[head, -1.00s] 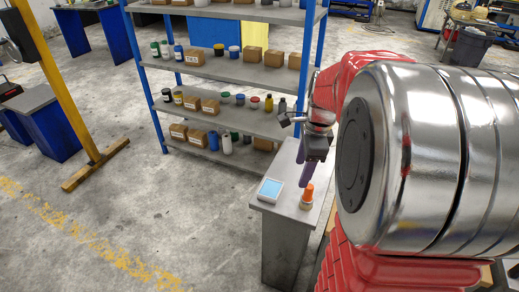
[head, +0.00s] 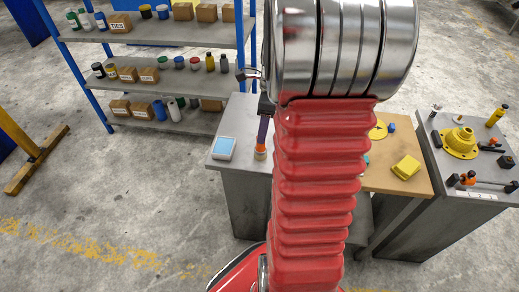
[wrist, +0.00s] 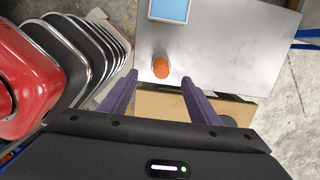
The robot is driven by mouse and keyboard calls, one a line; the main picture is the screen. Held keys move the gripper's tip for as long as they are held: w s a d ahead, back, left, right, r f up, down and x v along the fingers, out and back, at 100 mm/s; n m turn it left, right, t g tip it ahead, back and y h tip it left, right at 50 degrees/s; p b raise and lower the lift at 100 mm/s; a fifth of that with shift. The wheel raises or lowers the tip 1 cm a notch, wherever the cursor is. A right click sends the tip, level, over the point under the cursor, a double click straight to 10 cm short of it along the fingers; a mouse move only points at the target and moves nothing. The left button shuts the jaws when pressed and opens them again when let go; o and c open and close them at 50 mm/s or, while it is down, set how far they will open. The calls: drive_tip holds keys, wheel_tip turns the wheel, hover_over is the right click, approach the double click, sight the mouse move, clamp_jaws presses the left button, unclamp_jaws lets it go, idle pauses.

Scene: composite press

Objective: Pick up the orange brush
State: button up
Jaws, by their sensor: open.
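The orange brush (wrist: 161,67) stands on a grey metal table (wrist: 225,50). In the wrist view its rounded orange top lies just beyond my fingertips, between their lines. In the head view only its lower part and pale base (head: 260,154) show below my gripper; the rest is hidden. My gripper (wrist: 159,77) is open, with two purple fingers spread and nothing between them. In the head view one purple finger of my gripper (head: 263,130) hangs just above the brush; my arm hides part of the hand.
A blue-screened white device (head: 223,148) lies left of the brush on the table. A wooden-topped table (head: 400,180) with a yellow block (head: 406,167) stands to the right. A stocked shelf rack (head: 160,95) stands behind.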

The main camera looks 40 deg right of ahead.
sight(260, 146)
drive_tip(key=shift+w+a+f, duration=0.1)
drive_tip(key=shift+w+f, duration=0.05)
drive_tip(key=shift+f, duration=1.2)
drive_tip(key=shift+w+a+f, duration=0.1)
drive_tip(key=shift+f, duration=1.25)
drive_tip(key=shift+w+a+f, duration=0.1)
drive_tip(key=shift+w+f, duration=0.1)
drive_tip(key=shift+f, duration=1.1)
drive_tip(key=shift+w+a+f, duration=0.1)
drive_tip(key=shift+w+f, duration=0.1)
drive_tip(key=shift+f, duration=1.05)
drive_tip(key=c, duration=1.2)
drive_tip(key=shift+o, duration=0.2)
drive_tip(key=shift+r, duration=0.1)
wheel_tip(260, 146, up, 10)
drive_tip(key=shift+f, duration=0.1)
